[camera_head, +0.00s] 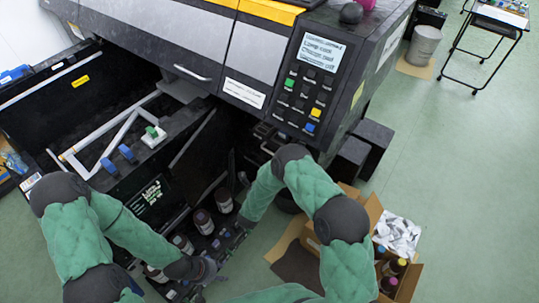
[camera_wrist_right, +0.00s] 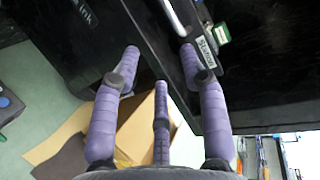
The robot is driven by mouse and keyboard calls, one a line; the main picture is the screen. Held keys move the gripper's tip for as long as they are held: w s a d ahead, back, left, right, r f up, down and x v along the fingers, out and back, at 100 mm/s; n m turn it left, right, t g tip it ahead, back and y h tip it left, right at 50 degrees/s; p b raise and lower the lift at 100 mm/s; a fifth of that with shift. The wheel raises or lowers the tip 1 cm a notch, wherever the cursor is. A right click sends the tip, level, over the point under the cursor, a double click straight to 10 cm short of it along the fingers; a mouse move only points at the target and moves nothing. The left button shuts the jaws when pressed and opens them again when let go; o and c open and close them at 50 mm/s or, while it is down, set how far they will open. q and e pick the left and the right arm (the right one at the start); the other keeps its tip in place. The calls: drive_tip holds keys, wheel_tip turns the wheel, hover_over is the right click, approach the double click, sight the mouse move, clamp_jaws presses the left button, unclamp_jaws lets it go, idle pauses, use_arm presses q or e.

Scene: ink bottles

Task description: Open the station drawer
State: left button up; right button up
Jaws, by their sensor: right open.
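The dark ink station (camera_head: 150,190) stands below the printer, with a screen panel on it. Several ink bottles (camera_head: 203,222) stand in a dark row beside it. I cannot tell how far the station drawer is out. My left gripper (camera_head: 205,268) is low at the near end of the bottles; its fingers are too dark to read. My right gripper (camera_wrist_right: 158,55) is open, its purple fingers spread before a dark panel. A pale metal bar (camera_wrist_right: 174,17), a white label (camera_wrist_right: 207,46) and a green tag (camera_wrist_right: 222,33) show just beyond them.
The printer (camera_head: 230,45) with its keypad (camera_head: 305,95) fills the back. An open cardboard box (camera_head: 405,280) with bottles and crumpled foil stands at right. A bin (camera_head: 423,45) and a cart (camera_head: 490,30) are far right. The green floor (camera_head: 450,150) between is clear.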

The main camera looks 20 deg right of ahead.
drive_tip(key=shift+n+t, duration=0.4)
drive_tip(key=shift+t, duration=0.1)
drive_tip(key=x, duration=0.3)
drive_tip(key=a+b+x, duration=0.1)
drive_tip(key=x, duration=0.2)
drive_tip(key=w+r+b+x, duration=0.1)
drive_tip(key=x, duration=0.2)
drive_tip(key=shift+w, duration=0.1)
drive_tip(key=shift+w+d+b, duration=0.3)
drive_tip(key=shift+w+b, duration=0.1)
drive_tip(key=shift+w, duration=0.25)
clamp_jaws()
